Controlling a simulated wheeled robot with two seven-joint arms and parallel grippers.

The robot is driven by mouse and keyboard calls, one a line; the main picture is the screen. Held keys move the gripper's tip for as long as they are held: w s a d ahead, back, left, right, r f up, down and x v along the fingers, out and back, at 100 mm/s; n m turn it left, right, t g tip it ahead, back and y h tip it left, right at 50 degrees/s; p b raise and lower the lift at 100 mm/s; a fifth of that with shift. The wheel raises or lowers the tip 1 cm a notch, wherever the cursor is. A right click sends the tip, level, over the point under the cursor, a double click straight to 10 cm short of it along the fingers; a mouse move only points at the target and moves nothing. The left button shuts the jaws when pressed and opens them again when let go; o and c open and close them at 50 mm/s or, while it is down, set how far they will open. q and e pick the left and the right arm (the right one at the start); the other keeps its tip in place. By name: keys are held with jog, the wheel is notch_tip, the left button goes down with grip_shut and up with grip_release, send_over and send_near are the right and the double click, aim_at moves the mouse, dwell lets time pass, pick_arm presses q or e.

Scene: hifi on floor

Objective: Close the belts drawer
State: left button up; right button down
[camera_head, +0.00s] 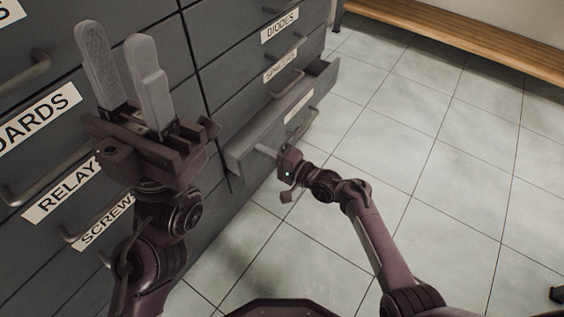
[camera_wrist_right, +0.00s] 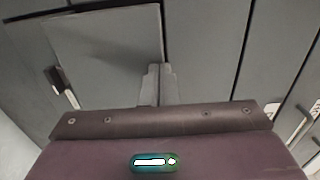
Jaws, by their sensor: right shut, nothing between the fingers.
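A grey drawer (camera_head: 318,91) in the low part of the cabinet stands partly pulled out. Its front carries a white label, too small to read, and a handle (camera_head: 301,124). My right gripper (camera_head: 260,149) is shut and empty, with its fingertips at the left part of this drawer front; I cannot tell whether they touch. In the right wrist view the drawer front (camera_wrist_right: 105,45) is a pale panel behind the closed fingers (camera_wrist_right: 155,82). My left gripper (camera_head: 118,50) is open and empty, raised in front of the cabinet's left column.
The dark grey cabinet (camera_head: 222,45) has other drawers, shut, with labels such as DIODES, RELAY and SCREW, and protruding handles. A wooden bench (camera_head: 470,37) stands along the back wall.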

jog(key=shift+b+x, duration=0.3)
jog(key=shift+x, duration=1.3)
jog(key=shift+d, duration=0.1)
